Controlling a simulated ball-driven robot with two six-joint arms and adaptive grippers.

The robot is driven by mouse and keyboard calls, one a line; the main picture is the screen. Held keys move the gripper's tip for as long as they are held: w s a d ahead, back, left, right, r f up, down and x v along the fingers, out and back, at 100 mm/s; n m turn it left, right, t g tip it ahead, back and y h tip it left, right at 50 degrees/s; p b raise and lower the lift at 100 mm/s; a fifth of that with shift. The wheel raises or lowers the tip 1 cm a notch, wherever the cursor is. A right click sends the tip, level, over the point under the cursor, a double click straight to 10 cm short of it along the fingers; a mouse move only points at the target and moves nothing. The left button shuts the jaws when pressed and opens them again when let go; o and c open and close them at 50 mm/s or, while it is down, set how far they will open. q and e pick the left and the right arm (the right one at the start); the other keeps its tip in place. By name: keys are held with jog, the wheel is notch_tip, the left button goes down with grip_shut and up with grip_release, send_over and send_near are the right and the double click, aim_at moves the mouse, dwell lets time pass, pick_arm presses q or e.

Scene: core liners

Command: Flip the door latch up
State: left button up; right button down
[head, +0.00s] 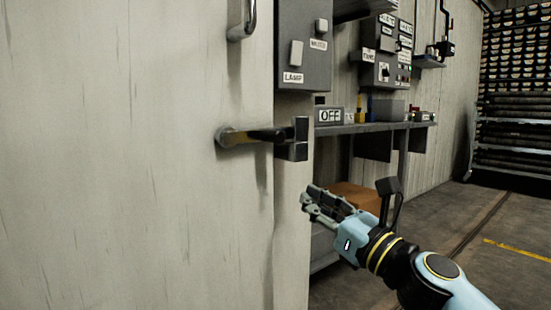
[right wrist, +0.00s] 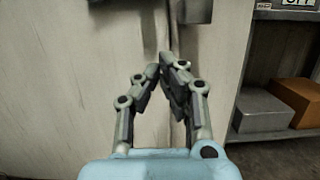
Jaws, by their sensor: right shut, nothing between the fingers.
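The door latch (head: 255,136) is a dark bar on a brass-coloured round pivot at its left end. It lies about level across the door edge. Its right end sits at a dark keeper block (head: 299,138) on the frame. My right gripper (head: 309,199) is below and a little right of the latch, apart from it, with its fingers shut and empty. In the right wrist view the fingertips (right wrist: 166,62) meet in front of the door gap. Dark parts at the top edge there are cut off, so I cannot tell what they are. My left gripper is not in view.
The pale door (head: 130,150) fills the left side, with a metal pull handle (head: 243,22) above the latch. A grey switch box (head: 304,45) is on the wall. A shelf (head: 375,127) stands behind my right arm, with an orange-brown box (right wrist: 299,98) below it. Open floor lies at right.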

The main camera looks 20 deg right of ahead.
aim_at(268, 151)
jog(key=p+x, duration=0.1)
jog(key=x, duration=0.9)
jog(key=shift+w+a, duration=0.1)
jog(key=shift+w, duration=0.05)
notch_tip(268, 151, up, 3)
jog(key=shift+r+p, duration=0.1)
jog(key=shift+p, duration=0.85)
jog(key=shift+s+r, duration=0.25)
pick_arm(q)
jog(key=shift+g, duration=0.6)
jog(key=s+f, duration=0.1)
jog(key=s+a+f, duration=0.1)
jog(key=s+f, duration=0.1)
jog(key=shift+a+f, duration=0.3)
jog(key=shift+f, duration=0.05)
pick_arm(e)
jog(key=shift+r, duration=0.1)
